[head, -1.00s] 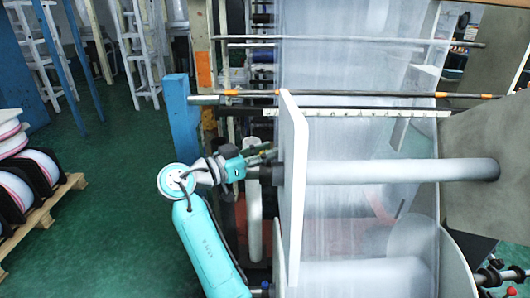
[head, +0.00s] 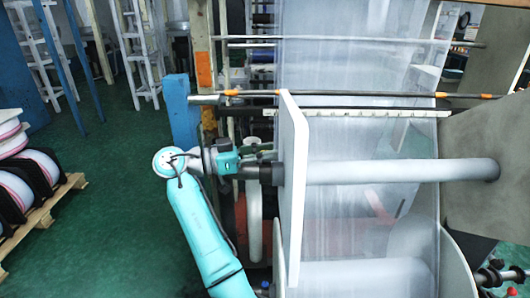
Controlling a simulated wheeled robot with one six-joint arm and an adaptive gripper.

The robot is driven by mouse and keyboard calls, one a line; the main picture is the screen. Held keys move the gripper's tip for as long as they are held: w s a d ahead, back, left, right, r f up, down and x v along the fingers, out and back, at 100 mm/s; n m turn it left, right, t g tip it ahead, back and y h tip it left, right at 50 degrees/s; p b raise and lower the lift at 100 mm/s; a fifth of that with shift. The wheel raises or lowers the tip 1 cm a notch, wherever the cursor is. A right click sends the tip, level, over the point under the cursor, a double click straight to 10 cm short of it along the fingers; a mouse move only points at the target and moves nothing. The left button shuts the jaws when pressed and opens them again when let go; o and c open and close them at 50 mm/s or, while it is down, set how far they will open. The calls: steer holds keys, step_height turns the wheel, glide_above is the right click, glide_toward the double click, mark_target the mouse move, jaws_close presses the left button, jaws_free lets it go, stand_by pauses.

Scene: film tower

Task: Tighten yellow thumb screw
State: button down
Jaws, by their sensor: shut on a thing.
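My gripper (head: 262,168) is at the left side of the white upright plate (head: 293,180), level with the dark end of the upper roller (head: 400,171). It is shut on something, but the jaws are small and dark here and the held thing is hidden. I cannot make out the yellow thumb screw in this view. My teal arm reaches up from the bottom and bends right toward the plate.
A thin bar with orange marks (head: 350,94) and a ruled white strip (head: 400,114) cross above the gripper. A blue post (head: 181,110) stands behind my arm. A pallet of rolls (head: 45,215) is at left. Green floor between is free.

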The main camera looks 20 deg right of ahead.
steer(key=shift+f, duration=0.1)
steer(key=c, duration=0.9)
jaws_free()
steer(key=a, duration=1.2)
steer(key=shift+w, duration=0.3)
